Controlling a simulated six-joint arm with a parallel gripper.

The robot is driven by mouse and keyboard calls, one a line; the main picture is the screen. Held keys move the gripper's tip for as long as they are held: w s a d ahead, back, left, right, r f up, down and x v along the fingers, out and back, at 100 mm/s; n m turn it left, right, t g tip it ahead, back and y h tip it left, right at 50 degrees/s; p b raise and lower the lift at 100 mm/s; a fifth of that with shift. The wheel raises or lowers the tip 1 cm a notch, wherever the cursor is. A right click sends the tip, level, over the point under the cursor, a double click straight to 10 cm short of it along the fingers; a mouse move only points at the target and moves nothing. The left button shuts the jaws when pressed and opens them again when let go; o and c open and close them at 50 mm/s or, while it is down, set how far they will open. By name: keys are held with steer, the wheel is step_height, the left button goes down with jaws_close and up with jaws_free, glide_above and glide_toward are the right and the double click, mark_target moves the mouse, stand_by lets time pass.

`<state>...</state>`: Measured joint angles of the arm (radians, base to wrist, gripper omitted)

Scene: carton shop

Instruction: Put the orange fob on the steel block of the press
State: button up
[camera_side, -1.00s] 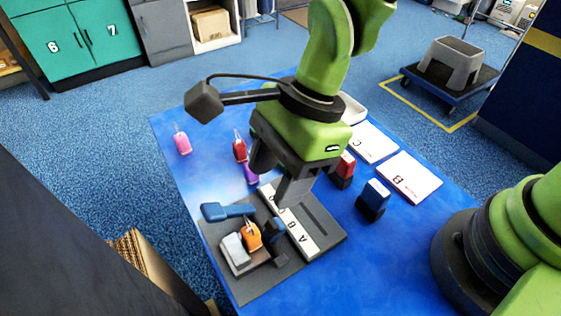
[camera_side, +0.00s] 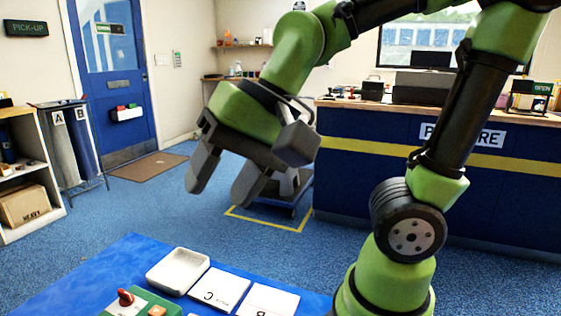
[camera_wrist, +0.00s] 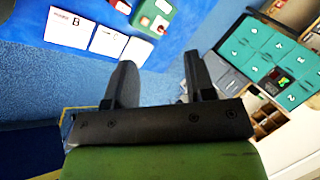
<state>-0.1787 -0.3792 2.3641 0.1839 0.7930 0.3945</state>
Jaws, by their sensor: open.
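My gripper (camera_side: 217,194) is open and empty in the side view, raised well above the floor, beyond the blue table. Its two fingers also show apart in the wrist view (camera_wrist: 160,60), with nothing between them. No orange fob can be made out for sure in either present view. The press and its steel block are outside both present views.
The blue table (camera_side: 85,278) holds a white tray (camera_side: 178,270), card C (camera_side: 219,289), card B (camera_side: 267,300) and a green box (camera_side: 140,305) with a red knob and a small orange patch. A blue counter (camera_side: 350,165) stands behind my arm.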

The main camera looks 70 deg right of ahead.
steer(key=s+d+r+n+t+h, duration=0.1)
steer(key=s+d+n+t, duration=0.1)
steer(key=s+d+n, duration=0.1)
steer(key=shift+s+d+n+h, duration=0.3)
steer(key=shift+s+d+h, duration=0.1)
steer(key=shift+s+d, duration=0.55)
